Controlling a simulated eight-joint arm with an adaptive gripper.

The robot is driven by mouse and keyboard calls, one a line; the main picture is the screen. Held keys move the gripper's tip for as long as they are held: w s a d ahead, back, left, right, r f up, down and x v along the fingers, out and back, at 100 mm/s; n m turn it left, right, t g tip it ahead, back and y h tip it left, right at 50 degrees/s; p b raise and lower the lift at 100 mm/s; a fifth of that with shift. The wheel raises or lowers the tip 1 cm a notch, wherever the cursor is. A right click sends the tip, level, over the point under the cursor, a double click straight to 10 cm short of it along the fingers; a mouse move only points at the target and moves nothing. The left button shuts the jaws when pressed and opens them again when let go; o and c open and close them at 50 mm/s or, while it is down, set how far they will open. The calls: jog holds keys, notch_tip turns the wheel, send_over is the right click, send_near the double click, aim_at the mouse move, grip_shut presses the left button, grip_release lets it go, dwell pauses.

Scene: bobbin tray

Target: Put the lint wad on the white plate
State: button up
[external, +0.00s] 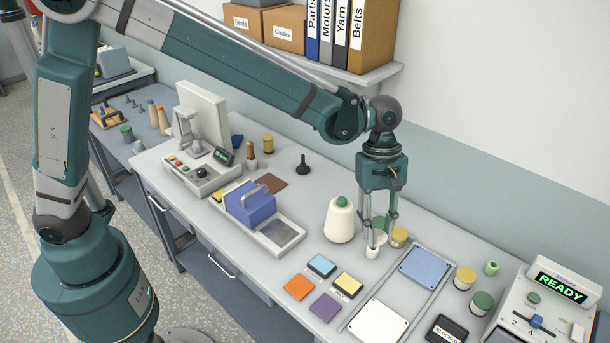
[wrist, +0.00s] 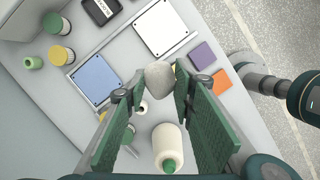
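The lint wad (wrist: 160,77) is a pale grey, rounded lump between my fingertips in the wrist view. My gripper (wrist: 159,84) is closed on it, a finger against each side. In the external view my gripper (external: 378,236) points down over the bench, left of the blue plate, and the wad is partly hidden by the fingers. The white plate (external: 378,322) is a flat square at the front of a grey tray; it shows at the top of the wrist view (wrist: 161,27), apart from the wad.
A blue plate (external: 426,265) shares the tray. A cream thread cone (external: 340,222) stands close left of my gripper, with a yellow-topped spool (external: 399,238) to the right. Coloured square tiles (external: 325,307) lie left of the white plate. A READY console (external: 550,310) stands at right.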

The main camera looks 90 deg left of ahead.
jog(key=m, duration=0.1)
send_over(379, 327)
notch_tip(379, 327, down, 11)
jog(key=a, duration=0.1)
jog(key=shift+f, duration=0.2)
jog(key=shift+f, duration=3.05)
jog(key=shift+f, duration=0.1)
jog(key=shift+f, duration=1.75)
jog(key=shift+f, duration=0.1)
